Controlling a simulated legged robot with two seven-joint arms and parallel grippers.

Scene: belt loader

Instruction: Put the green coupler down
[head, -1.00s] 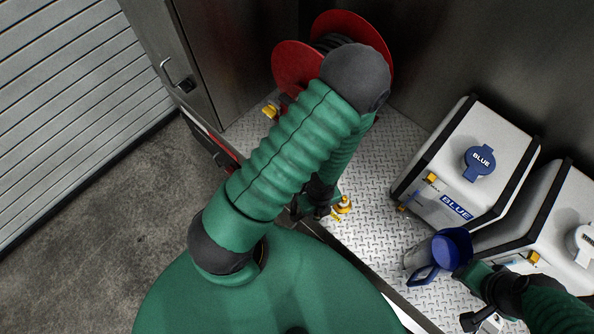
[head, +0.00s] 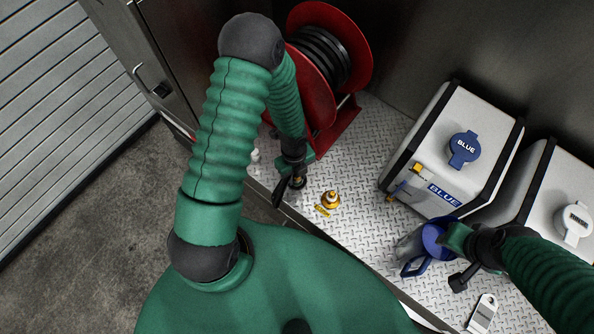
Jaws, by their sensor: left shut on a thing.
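My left gripper (head: 293,188) points down over the metal deck, left of the brass coupler with a yellow tag (head: 330,201). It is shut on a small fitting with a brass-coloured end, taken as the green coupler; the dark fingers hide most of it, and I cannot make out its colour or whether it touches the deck. My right gripper (head: 452,238) is at the rim of the blue jug (head: 420,247); I cannot tell whether its fingers are closed on it.
A red hose reel (head: 351,45) stands behind my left gripper. A white container with a blue cap (head: 464,148) and another with a white cap (head: 573,224) stand on the right. A small white item (head: 255,156) is on the left. Mid-deck (head: 345,150) is clear.

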